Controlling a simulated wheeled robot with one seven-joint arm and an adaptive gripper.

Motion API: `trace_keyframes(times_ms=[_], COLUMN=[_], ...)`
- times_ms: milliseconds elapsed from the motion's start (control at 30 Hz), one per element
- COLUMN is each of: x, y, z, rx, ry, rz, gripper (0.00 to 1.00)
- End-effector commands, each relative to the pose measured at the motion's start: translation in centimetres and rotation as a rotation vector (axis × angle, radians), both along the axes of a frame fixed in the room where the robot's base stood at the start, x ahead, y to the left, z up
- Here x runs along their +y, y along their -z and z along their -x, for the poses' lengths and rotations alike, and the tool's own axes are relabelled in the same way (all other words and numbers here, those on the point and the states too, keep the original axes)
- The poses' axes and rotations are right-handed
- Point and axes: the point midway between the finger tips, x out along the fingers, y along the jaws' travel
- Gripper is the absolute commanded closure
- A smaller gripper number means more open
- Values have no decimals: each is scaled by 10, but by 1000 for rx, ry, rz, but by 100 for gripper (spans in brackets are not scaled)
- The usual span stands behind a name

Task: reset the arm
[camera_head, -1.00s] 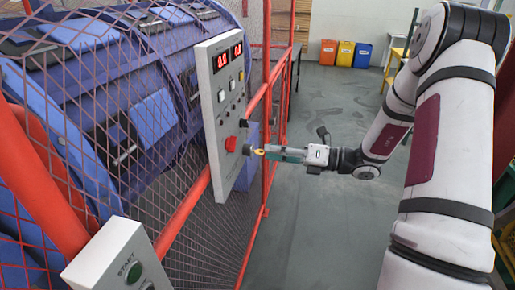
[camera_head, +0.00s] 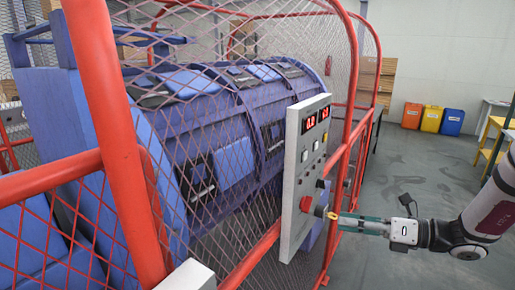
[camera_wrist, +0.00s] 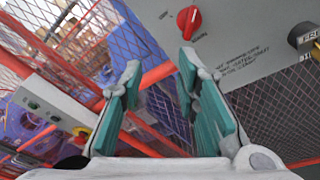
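My gripper (camera_head: 345,220) has teal finger pads and sits at the right side of the grey control panel (camera_head: 292,190), its tips close to a small yellow key-like piece (camera_head: 331,215). In the wrist view my gripper (camera_wrist: 157,75) has its fingers apart with nothing between them. The panel (camera_wrist: 235,30) fills the top right there, with a red rotary knob (camera_wrist: 187,20) beyond the fingertips and a yellow piece (camera_wrist: 315,42) at the right edge. Whether the fingertips touch the panel cannot be told.
A red-framed mesh fence (camera_head: 350,150) stands before the blue strander drum (camera_head: 235,150). A grey box (camera_head: 188,277) is at the bottom. Coloured bins (camera_head: 432,118) stand far right, with open floor before them.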

Motion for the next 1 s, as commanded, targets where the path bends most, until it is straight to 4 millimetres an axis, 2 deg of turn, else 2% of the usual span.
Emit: trace_keyframes(times_ms=[33, 100, 200, 400, 667, 800, 1000], x=[18, 40, 66, 97, 104, 96, 80], y=[-11, -21, -32, -47, -65, -77, -99], z=[9, 25, 51, 105, 165, 190, 214], rx=[-44, -116, -228, -478, -849, -1061, -1361], ry=[-69, -178, -335, -649, -1056, -1270, -1563], rz=[81, 207, 384, 715, 1112, 1312, 1585], gripper=[71, 71, 71, 71, 71, 71, 71])
